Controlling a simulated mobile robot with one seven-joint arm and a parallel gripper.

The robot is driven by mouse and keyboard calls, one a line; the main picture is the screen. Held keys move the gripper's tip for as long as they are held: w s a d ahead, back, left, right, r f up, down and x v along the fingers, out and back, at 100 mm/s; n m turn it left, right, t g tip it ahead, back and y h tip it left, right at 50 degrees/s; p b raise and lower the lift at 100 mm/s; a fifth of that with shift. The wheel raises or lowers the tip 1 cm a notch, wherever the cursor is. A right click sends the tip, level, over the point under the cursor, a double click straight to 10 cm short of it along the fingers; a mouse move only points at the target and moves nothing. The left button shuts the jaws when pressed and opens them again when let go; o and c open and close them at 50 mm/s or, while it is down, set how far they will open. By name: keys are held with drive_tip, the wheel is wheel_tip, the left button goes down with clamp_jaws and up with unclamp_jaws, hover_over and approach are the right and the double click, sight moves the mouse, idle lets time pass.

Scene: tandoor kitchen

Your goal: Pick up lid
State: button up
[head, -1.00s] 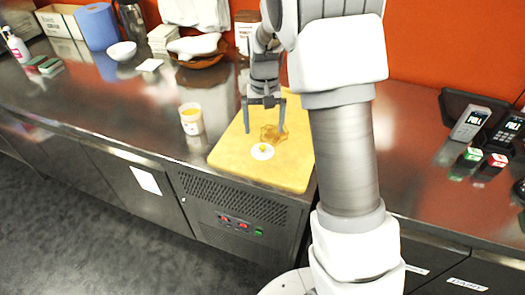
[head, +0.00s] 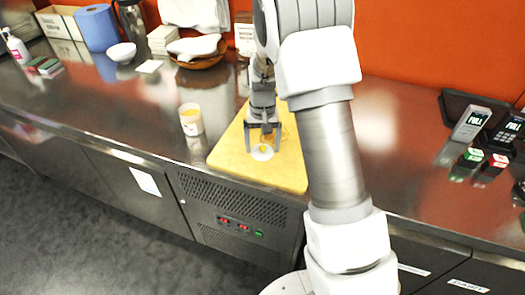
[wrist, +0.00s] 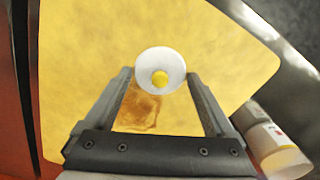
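In the head view my gripper (head: 263,149) points down over the board, right at the lid. I cannot tell how high the fingertips are above the board. The gripper is empty.
A white cup with yellow contents (head: 191,119) stands just left of the board; it also shows in the wrist view (wrist: 270,140). A brown stain (wrist: 137,110) marks the board. A basket (head: 203,62), a bowl (head: 122,51) and a blue roll (head: 97,27) stand at the back left.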

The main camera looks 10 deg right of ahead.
drive_tip(key=c, duration=0.9)
